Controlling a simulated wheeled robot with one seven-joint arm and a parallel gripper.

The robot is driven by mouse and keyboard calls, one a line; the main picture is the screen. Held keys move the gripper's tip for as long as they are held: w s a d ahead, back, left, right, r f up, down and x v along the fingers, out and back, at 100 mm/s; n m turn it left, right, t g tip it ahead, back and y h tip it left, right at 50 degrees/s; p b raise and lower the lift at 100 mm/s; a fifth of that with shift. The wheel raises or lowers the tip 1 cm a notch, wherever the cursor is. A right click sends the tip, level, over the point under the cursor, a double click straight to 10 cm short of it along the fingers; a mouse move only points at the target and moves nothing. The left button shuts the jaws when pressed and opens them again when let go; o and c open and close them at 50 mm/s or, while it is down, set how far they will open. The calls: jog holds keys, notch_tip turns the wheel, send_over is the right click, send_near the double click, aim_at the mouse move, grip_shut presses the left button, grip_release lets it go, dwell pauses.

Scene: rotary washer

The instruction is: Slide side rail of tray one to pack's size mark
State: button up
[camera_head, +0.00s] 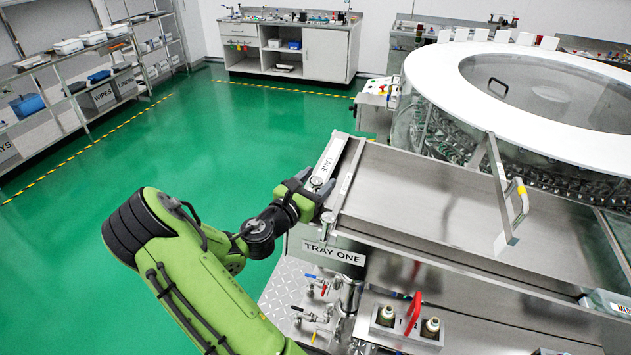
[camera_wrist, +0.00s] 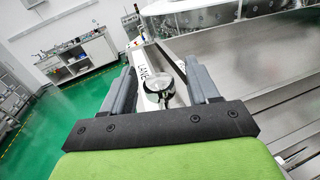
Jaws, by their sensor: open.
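Tray one (camera_head: 430,200) is a wide, bare metal tray with a "TRAY ONE" plate (camera_head: 333,254) at its front left corner. Along its left edge runs a metal side rail (camera_head: 347,178), next to a pale strip marked "LANE" (camera_head: 328,160). A round knob (camera_head: 317,182) sits at the near end of the strip. My gripper (camera_head: 318,192) is at this corner, by the knob. In the wrist view, my gripper (camera_wrist: 160,76) is open, with the knob (camera_wrist: 160,87) showing between its fingers; contact cannot be told. I cannot make out a pack or size mark.
A metal bar with an upright handle (camera_head: 516,205) crosses the tray on the right. A round clear-walled washer (camera_head: 440,125) with a white top stands behind. Valves (camera_head: 318,288) and a red lever (camera_head: 413,312) are below the front edge. Green floor (camera_head: 200,140) is clear at left.

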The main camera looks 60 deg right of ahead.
jog(key=shift+w+a, duration=0.15)
jog(key=shift+a, duration=0.2)
jog(key=w+a+b, duration=0.1)
jog(key=a, duration=1.4)
jog(key=shift+w+b, duration=0.25)
jog(key=shift+b, duration=0.1)
jog(key=shift+d, duration=0.1)
